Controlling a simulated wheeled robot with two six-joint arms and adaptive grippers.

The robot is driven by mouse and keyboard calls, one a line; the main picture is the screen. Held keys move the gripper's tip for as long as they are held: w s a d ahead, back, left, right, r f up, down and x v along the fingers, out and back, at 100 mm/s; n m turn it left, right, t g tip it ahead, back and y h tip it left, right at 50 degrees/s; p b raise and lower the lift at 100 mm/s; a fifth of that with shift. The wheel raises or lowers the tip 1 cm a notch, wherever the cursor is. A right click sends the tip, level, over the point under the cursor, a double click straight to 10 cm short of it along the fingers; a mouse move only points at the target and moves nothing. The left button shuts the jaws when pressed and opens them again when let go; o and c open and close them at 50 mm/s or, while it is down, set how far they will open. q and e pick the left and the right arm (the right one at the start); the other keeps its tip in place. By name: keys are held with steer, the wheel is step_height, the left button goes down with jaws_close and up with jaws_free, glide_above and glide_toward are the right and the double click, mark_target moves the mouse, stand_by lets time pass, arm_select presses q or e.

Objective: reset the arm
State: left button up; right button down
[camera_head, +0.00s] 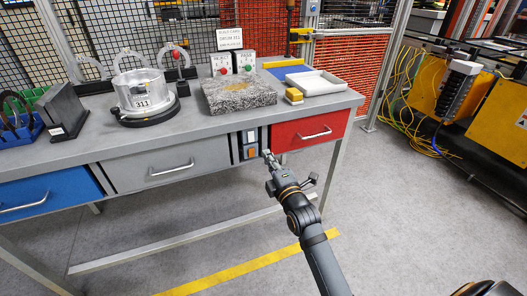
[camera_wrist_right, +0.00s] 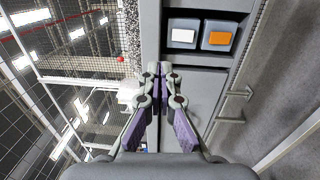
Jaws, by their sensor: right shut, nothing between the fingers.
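My right gripper (camera_head: 269,158) is shut and empty in the head view, in front of the workbench's front edge. It is close to a switch panel with an orange button (camera_head: 252,153) and a white button (camera_head: 251,136). In the right wrist view the gripper's fingers (camera_wrist_right: 160,70) meet at their tips with nothing between them. The white button (camera_wrist_right: 183,34) and orange button (camera_wrist_right: 219,38) show there beyond the fingertips, to the right. I cannot tell whether the gripper touches the panel. My left gripper is not in view.
The grey workbench (camera_head: 190,121) has blue, grey (camera_head: 165,165) and red (camera_head: 311,130) drawers. On it are a metal cylinder (camera_head: 140,88), a granite block (camera_head: 238,93), a yellow block (camera_head: 293,95) and a white tray (camera_head: 315,82). Open floor (camera_head: 420,220) lies to the right.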

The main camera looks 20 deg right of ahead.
steer(key=shift+s+f, duration=0.1)
stand_by(0.4)
